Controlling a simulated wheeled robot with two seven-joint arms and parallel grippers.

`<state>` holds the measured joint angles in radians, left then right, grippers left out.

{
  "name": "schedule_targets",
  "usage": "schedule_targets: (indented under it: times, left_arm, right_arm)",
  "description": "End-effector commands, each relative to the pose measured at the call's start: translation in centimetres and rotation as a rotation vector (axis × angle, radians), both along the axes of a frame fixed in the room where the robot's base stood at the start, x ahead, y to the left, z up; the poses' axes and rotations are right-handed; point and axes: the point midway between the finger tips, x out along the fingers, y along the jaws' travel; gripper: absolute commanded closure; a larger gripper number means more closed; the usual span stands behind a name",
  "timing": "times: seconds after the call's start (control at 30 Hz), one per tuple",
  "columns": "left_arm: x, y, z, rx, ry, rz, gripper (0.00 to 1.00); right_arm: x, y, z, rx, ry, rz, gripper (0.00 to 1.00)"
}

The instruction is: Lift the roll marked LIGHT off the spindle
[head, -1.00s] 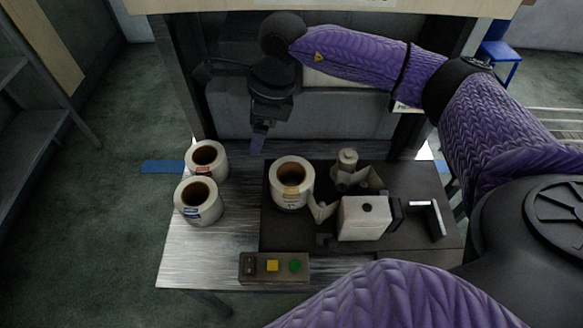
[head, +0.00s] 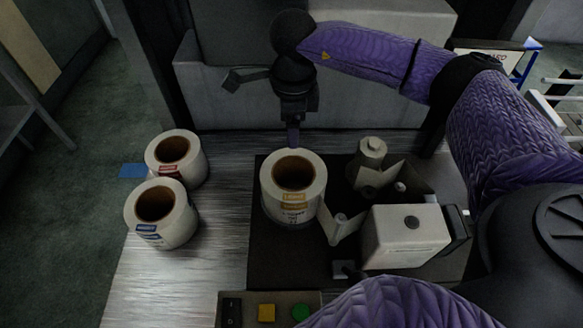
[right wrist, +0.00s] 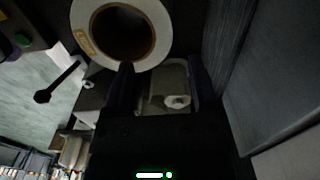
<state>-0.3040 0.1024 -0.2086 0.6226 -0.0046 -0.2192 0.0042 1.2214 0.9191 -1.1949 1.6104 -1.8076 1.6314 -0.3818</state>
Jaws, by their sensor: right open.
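The roll with the yellow label (head: 292,208), whose print is small but looks like LIGHT, stands upright on the dark machine plate. The spindle under it is hidden, and its brown core faces up. My right gripper (head: 293,138) points down just behind the roll's far rim in the head view. In the right wrist view the open fingers (right wrist: 160,82) hold nothing, and one fingertip overlaps the edge of the white roll (right wrist: 163,28). I cannot tell whether they touch. My left gripper is not in view.
Two other rolls, one with a red label (head: 190,168) and one with a blue label (head: 165,228), stand on the metal table at left. A white printer block (head: 405,238) and a smaller spool (head: 371,152) stand right of the roll. A button box (head: 250,312) is in front.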

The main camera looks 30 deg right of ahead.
Motion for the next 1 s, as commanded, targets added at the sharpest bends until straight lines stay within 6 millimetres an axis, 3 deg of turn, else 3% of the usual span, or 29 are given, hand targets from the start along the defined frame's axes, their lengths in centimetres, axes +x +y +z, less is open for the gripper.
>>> schedule_targets:
  times: [0.03,0.33,0.53,0.83,1.0]
  left_arm:
    - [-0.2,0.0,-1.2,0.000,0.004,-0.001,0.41]
    - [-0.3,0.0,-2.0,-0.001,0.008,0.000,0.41]
    - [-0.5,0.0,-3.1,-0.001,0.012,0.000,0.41]
    - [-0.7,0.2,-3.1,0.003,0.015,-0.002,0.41]
    - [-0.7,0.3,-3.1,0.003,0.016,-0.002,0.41]
  right_arm:
    - [0.0,0.0,-1.4,0.000,0.004,0.000,0.25]
    - [0.0,0.0,-6.0,0.000,0.004,0.000,0.25]
    - [0.1,-0.2,-10.0,0.000,0.005,0.000,0.25]
    - [0.1,-0.2,-10.7,0.001,0.001,0.000,0.25]
    - [0.1,-0.2,-10.7,0.001,0.002,0.000,0.61]
